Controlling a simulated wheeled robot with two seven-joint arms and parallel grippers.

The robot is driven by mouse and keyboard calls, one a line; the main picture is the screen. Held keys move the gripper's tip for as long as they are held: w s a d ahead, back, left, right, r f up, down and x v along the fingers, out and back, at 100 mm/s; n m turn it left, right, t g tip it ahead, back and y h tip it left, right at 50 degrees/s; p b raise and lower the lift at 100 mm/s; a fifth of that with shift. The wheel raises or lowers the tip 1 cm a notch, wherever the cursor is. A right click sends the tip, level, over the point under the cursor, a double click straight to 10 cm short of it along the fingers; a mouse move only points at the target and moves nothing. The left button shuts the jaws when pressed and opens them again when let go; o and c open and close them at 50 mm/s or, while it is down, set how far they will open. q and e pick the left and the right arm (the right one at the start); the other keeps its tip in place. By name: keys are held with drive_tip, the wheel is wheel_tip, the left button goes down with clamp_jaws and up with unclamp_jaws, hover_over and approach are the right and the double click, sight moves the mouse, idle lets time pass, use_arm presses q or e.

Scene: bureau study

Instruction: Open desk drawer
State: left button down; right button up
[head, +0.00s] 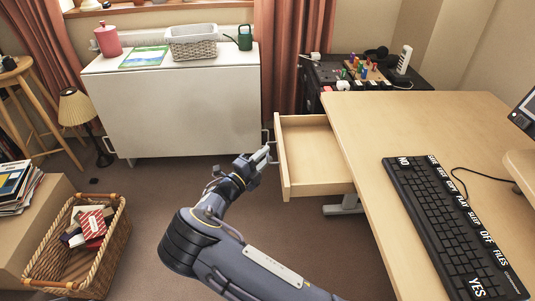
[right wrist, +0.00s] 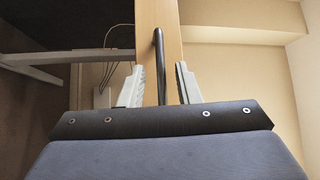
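The desk drawer (head: 312,190) is pulled out from the left side of the light wood desk (head: 440,125), and its inside looks empty. In the head view my right gripper (head: 267,154) is at the drawer's front, by the handle. In the right wrist view the dark bar handle (right wrist: 159,62) stands between the two fingertips of the right gripper (right wrist: 158,85). Clear gaps show on both sides, so the fingers are open around or just before the handle, not clamped on it. My left gripper is in neither view.
A black keyboard (head: 450,225) lies on the desk. A white cabinet (head: 175,105) stands behind the gripper, with a basket (head: 192,42) on top. A wicker basket (head: 110,255) sits on the floor at lower left. The floor left of the drawer is clear.

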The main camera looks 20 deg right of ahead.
drive_tip(key=v, duration=0.5)
drive_tip(key=shift+s+a+p, duration=0.25)
drive_tip(key=shift+a+p, duration=0.1)
drive_tip(key=shift+a+f, duration=0.1)
